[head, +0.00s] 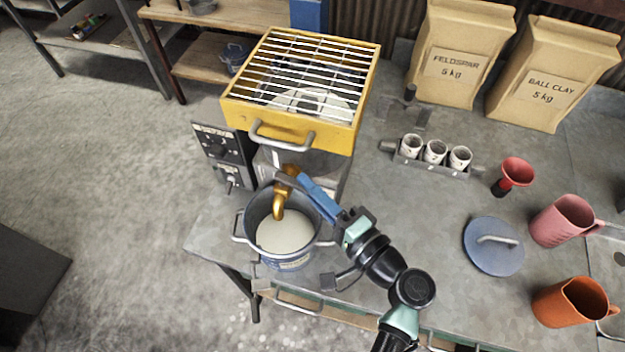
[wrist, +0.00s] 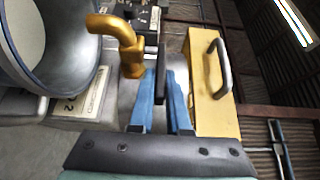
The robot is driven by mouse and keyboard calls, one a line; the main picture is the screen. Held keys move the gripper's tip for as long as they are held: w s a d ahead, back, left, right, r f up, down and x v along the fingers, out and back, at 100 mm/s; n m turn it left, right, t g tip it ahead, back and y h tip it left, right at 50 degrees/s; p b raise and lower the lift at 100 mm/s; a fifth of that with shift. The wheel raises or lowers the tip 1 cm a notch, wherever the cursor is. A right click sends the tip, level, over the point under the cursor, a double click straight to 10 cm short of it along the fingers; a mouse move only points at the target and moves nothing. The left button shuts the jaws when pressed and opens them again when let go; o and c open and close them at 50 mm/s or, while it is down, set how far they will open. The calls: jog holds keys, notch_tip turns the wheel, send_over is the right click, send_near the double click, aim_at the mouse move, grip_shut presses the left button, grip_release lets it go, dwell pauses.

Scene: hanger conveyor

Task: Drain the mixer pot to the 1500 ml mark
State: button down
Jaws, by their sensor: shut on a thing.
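The mixer is a yellow housing (head: 290,130) with a barred top and a pale round shape under the bars. A brass tap (head: 279,197) juts from its front, bent down over an open blue-grey pot (head: 247,220) of cream liquid. I see no clear stream and cannot read a 1500 ml mark. My gripper (head: 306,183) is at the tap, its blue fingers shut on a dark lever (wrist: 161,75) beside the brass tap (wrist: 128,45) in the wrist view. The pot's rim (wrist: 88,85) shows at left there. The fingers partly hide the lever.
A control panel (head: 222,155) stands left of the mixer. A rack of small cups (head: 432,168), a red funnel (head: 514,174), a blue lid (head: 493,246), a pink jug (head: 562,222) and an orange jug (head: 570,303) stand to the right. Paper sacks (head: 461,55) stand behind.

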jog(key=shift+s+a+m+t+h, duration=0.2)
jog(key=shift+s+m+t+h, duration=0.15)
jog(key=shift+m+t+h, duration=0.55)
jog(key=c, duration=0.9)
grip_release()
jog(key=b+v, duration=0.2)
jog(key=v, duration=0.4)
jog(key=b+v, duration=0.2)
jog(key=v, duration=0.5)
jog(key=shift+r, duration=0.25)
